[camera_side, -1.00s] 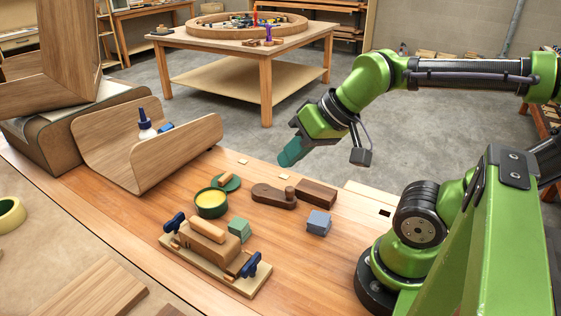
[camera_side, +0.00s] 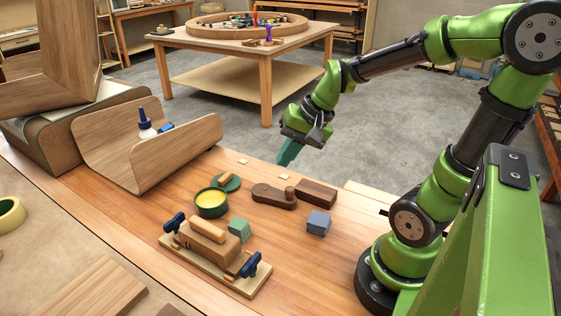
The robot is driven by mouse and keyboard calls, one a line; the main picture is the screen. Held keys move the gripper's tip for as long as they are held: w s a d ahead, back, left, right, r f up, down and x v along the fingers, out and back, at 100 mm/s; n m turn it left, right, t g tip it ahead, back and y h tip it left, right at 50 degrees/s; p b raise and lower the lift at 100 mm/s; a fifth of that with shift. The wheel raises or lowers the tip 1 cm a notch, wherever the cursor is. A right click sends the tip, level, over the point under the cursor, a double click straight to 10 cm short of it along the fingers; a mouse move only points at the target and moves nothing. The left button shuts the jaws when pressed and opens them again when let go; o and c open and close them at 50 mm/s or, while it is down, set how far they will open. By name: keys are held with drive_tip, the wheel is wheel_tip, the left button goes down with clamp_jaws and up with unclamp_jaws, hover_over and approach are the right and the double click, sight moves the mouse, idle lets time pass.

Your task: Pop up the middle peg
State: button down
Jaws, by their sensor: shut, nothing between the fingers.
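My gripper (camera_side: 287,155), with teal fingers, is shut and empty. It hangs in the air above the back edge of the bench, apart from everything on it. I cannot make out a row of pegs or tell which thing is the middle peg. A dark wooden piece (camera_side: 268,196) with a short upright knob (camera_side: 290,193) lies on the bench below my gripper. In front, a clamping jig (camera_side: 213,277) with two blue handles holds a brown block (camera_side: 208,245) with a lighter wooden bar (camera_side: 208,229) on top.
On the bench (camera_side: 330,275) are a green pot of yellow stuff (camera_side: 211,208), a green lid (camera_side: 232,185), a teal block (camera_side: 239,230), a grey-blue block (camera_side: 318,223) and a dark wooden block (camera_side: 316,193). A bent wood shell (camera_side: 190,150) holds a glue bottle (camera_side: 145,123).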

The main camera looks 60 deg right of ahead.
drive_tip(key=w+d+f+m+t, duration=0.1)
drive_tip(key=w+d+f+m, duration=0.25)
drive_tip(key=d+m, duration=0.2)
drive_tip(key=w+d+f+m+t, duration=0.1)
drive_tip(key=w+d+f+m, duration=0.3)
drive_tip(key=d, duration=0.3)
drive_tip(key=m+t, duration=0.2)
drive_tip(key=m, duration=0.3)
hover_over(287, 177)
drive_tip(key=shift+d+f, duration=0.1)
drive_tip(key=shift+f, duration=0.05)
drive_tip(key=shift+f, duration=0.1)
drive_tip(key=shift+n, duration=0.25)
drive_tip(key=shift+f, duration=4.3)
drive_tip(key=shift+f, duration=0.1)
drive_tip(key=shift+f, duration=0.3)
